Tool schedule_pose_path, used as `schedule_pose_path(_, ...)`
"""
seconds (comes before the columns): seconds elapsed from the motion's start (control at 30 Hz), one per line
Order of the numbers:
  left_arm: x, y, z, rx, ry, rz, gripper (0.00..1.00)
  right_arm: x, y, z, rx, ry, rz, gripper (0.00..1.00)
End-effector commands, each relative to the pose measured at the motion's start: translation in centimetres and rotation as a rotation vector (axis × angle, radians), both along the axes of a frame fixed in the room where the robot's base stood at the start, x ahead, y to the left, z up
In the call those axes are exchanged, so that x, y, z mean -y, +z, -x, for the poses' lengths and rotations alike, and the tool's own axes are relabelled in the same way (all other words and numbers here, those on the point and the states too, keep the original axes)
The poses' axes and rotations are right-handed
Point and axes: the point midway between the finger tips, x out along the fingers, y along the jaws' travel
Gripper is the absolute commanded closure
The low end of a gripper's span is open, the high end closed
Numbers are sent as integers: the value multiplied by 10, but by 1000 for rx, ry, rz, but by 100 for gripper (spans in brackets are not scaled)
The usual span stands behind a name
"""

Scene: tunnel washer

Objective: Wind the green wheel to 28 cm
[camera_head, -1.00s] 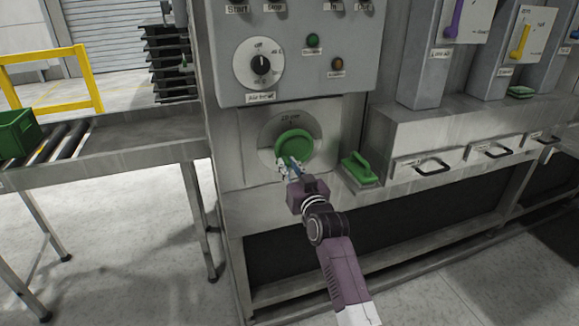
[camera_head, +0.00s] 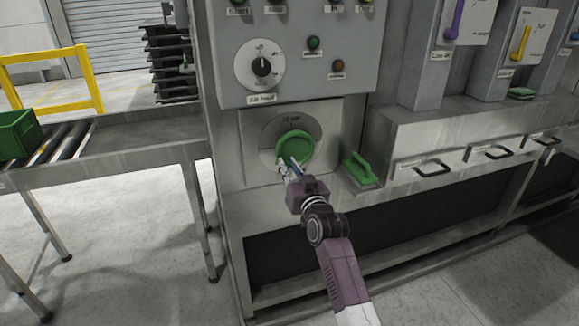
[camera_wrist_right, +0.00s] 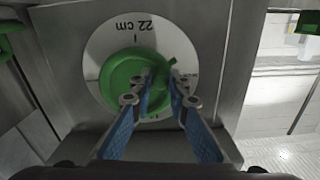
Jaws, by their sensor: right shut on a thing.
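The green wheel (camera_head: 293,147) is a round green disc on a pale round plate, low on the grey machine front. In the right wrist view the wheel (camera_wrist_right: 120,78) fills the middle, and the label above it (camera_wrist_right: 144,25) reads 22 cm, upside down in that view. My right gripper (camera_head: 290,169) reaches the wheel's lower edge from below. In the right wrist view its blue-padded fingers (camera_wrist_right: 161,97) are shut on a green part of the wheel at its right side. The fingers hide part of the wheel. My left gripper is not in view.
A green-handled block (camera_head: 361,170) stands on the ledge just right of the wheel. A control panel with a black dial (camera_head: 261,67) is above. Black drawer handles (camera_head: 430,169) stick out further right. A roller conveyor (camera_head: 60,143) with a green crate (camera_head: 17,133) is at left.

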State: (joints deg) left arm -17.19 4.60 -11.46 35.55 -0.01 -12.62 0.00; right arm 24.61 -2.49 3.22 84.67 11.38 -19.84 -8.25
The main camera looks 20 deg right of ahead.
Motion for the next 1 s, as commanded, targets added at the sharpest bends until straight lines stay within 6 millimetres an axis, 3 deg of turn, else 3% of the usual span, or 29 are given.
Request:
schedule_pose_path(0.03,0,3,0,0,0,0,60,-3,9,-1,14,3,-14,100)
schedule_pose_path(1.0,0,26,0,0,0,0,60,-6,23,-1,6,4,-319,100)
